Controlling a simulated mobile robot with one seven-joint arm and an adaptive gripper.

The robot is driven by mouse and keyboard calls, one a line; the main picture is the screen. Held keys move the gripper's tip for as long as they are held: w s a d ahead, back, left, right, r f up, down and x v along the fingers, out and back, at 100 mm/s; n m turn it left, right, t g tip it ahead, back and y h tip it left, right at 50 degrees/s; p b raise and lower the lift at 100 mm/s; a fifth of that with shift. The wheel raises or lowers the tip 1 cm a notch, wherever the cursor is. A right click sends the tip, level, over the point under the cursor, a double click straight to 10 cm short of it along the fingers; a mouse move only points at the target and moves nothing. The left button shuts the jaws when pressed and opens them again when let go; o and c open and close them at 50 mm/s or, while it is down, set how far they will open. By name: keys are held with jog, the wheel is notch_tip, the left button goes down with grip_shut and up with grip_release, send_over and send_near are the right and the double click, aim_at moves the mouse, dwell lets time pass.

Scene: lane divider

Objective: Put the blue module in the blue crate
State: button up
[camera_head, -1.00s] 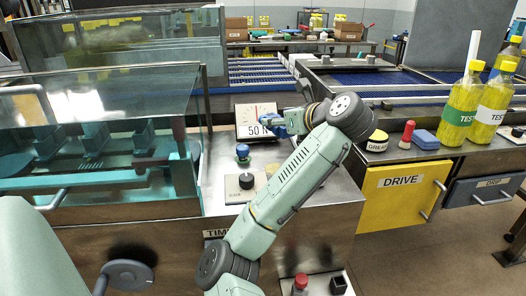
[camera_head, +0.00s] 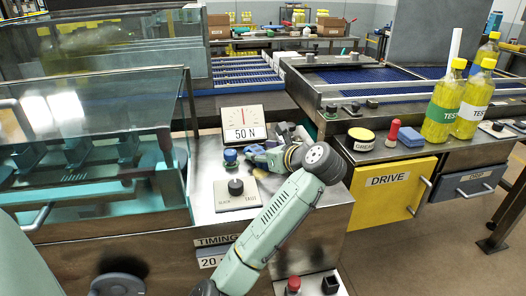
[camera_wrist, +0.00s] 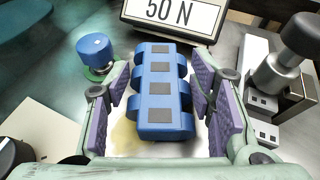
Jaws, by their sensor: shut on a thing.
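The blue module (camera_wrist: 160,88) is a ribbed block with several grey squares on top, and it lies between my fingers in the wrist view. My gripper (camera_wrist: 160,78) is shut on it, one purple-padded finger along each side. The head view shows my gripper (camera_head: 262,156) low over the metal counter, below the 50 N gauge; the module is hard to make out there. I cannot make out a blue crate for certain in either view.
A blue round knob (camera_wrist: 95,50) stands left of the module. A dial panel (camera_head: 236,193) sits in front. A glass-sided tank (camera_head: 95,150) bounds the left.

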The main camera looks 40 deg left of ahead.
jog(key=shift+f, duration=0.2)
jog(key=o, duration=1.2)
jog(key=shift+d+r, duration=0.2)
jog(key=shift+r, duration=0.05)
jog(key=p+v, duration=0.3)
jog(key=v, duration=0.7)
jog(key=shift+d+r, duration=0.15)
jog(key=shift+d, duration=0.05)
jog(key=shift+s+d+r, duration=0.15)
jog(key=shift+s+d, duration=0.15)
jog(key=shift+d, duration=0.2)
